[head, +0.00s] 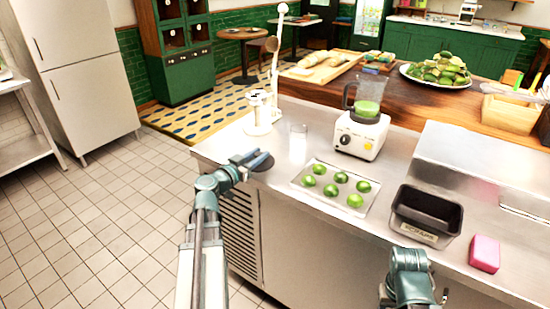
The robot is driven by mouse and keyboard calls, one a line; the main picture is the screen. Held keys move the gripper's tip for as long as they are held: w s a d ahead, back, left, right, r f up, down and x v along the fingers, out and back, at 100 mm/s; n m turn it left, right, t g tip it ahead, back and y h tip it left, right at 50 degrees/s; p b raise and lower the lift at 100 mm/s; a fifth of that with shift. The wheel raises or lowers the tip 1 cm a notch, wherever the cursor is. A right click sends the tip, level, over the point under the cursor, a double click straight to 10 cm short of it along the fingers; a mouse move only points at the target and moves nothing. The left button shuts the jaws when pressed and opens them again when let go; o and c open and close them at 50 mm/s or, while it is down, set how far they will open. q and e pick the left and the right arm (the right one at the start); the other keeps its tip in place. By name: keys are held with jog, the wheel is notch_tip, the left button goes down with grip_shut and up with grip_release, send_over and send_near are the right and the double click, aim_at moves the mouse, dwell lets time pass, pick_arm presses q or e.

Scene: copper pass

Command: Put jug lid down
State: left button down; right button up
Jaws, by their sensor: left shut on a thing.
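My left gripper (250,157) is shut on a dark round jug lid (263,163). The lid is at the left end of the steel counter, near its front edge; I cannot tell whether it touches the counter. The blender jug (367,108) holds green liquid and stands on its white base (360,137), further back and to the right. My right gripper (420,292) is low at the bottom edge of the picture, in front of the counter; its fingers are too poorly shown to judge.
A tray (325,195) of several limes lies right of the lid. A clear glass (298,142) and a white stand (258,118) are behind it. A black bin (427,213) and a pink sponge (485,253) are at the right. Bare steel surrounds the lid.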

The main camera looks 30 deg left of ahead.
pick_arm(q)
jog(key=w, duration=0.2)
jog(key=w+d, duration=0.1)
jog(key=w, duration=0.5)
jog(key=shift+w+d+f+b, duration=0.15)
jog(key=shift+f+b, duration=0.15)
jog(key=shift+f, duration=0.1)
notch_tip(320, 180, down, 4)
jog(key=b, duration=0.3)
jog(key=shift+r+b, duration=0.2)
jog(key=shift+b, duration=0.1)
jog(key=shift+f, duration=0.15)
jog(key=c, duration=0.6)
grip_release()
jog(key=shift+r, duration=0.3)
jog(key=s, duration=1.2)
jog(key=shift+a+r+p, duration=0.2)
jog(key=shift+a+p, duration=0.15)
jog(key=shift+a, duration=0.05)
